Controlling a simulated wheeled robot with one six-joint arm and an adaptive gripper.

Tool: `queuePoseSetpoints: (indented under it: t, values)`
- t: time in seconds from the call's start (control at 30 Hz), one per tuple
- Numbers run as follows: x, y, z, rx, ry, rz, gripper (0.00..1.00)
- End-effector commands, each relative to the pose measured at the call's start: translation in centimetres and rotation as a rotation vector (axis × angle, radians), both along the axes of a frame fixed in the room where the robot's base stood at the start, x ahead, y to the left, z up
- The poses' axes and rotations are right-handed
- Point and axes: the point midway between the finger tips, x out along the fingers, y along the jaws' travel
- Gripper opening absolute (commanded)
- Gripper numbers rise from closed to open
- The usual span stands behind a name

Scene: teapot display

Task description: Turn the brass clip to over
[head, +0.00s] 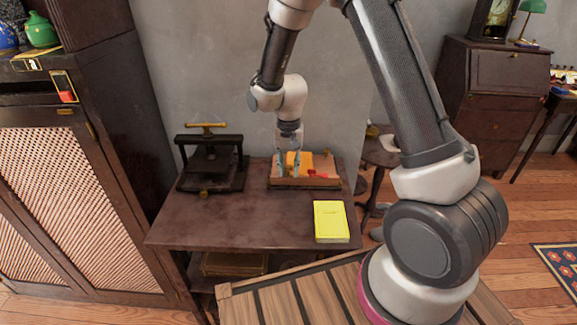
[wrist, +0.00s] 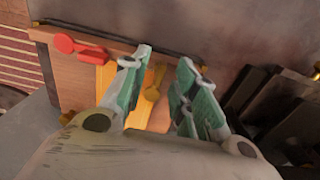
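The brass clip (wrist: 153,90) shows in the wrist view as a small golden lever with a rounded end, on the front of a wooden case beside its orange panel (wrist: 106,80). My gripper (wrist: 164,85) has green-padded fingers standing apart on either side of the clip, with a visible gap. In the head view my gripper (head: 288,168) points down at the left part of the wooden case (head: 310,184), and I cannot make out the clip there. A red clip (wrist: 68,43) sits on the other side of the orange panel.
The case stands at the back of a dark table (head: 230,222). A black press (head: 210,160) with a brass handle is to its left. A yellow book (head: 331,221) lies at the front right. The table's front left is clear. A tall cabinet (head: 70,190) stands at the left.

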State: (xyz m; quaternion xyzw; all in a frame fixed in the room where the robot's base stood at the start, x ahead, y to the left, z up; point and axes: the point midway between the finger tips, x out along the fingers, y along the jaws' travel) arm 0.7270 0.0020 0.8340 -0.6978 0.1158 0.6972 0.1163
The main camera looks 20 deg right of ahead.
Motion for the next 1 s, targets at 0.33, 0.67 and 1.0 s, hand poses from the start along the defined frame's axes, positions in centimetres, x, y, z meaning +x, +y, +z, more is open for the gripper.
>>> queuePoseSetpoints:
  t: [0.33, 0.67, 1.0]
  values:
    - [0.1, 0.0, 1.2, 0.001, -0.003, 0.001, 0.29]
    - [0.1, 0.0, 8.3, 0.002, -0.005, 0.0, 0.29]
    - [0.0, 0.0, 11.9, 0.0, 0.0, 0.0, 0.29]
